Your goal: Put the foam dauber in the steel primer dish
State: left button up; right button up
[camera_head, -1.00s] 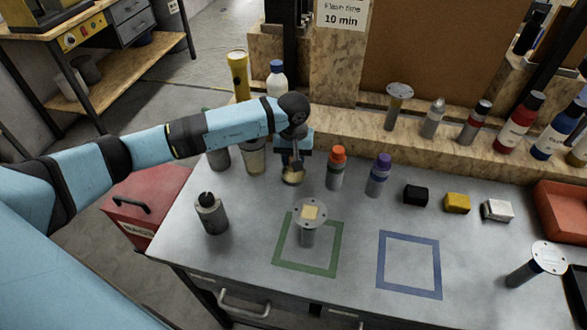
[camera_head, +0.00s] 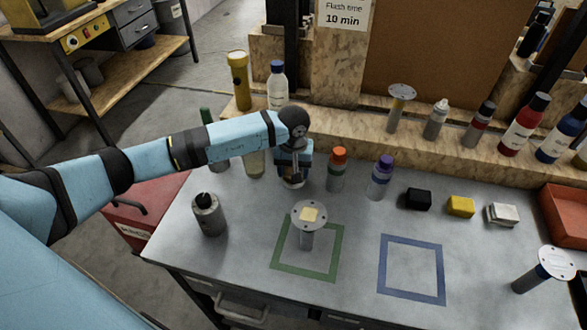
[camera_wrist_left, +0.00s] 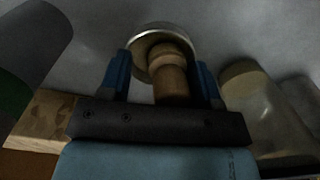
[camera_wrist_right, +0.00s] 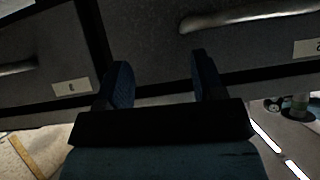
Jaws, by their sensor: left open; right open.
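The foam dauber shows in the left wrist view as a turned wooden handle (camera_wrist_left: 171,78) between my left fingers. Its foam end is hidden. The round steel primer dish (camera_wrist_left: 145,45) lies behind and around the handle there; in the head view the dish (camera_head: 292,183) is partly hidden under my left gripper (camera_head: 293,170). The dauber appears to be in the dish, but I cannot see its contact with the bottom. My left gripper (camera_wrist_left: 161,78) is open, one finger on each side of the handle. My right gripper (camera_wrist_right: 160,85) is open and empty in front of the drawers.
A glass jar (camera_head: 254,163) stands close left of the dish, an orange-capped bottle (camera_head: 337,170) to its right. The blue square (camera_head: 411,268) is empty.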

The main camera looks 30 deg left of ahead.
pick_arm(q)
jog(key=shift+r, duration=0.2)
notch_tip(320, 180, up, 12)
jog(key=p, duration=0.4)
jog(key=shift+p, duration=0.4)
jog(key=shift+d+f, duration=0.1)
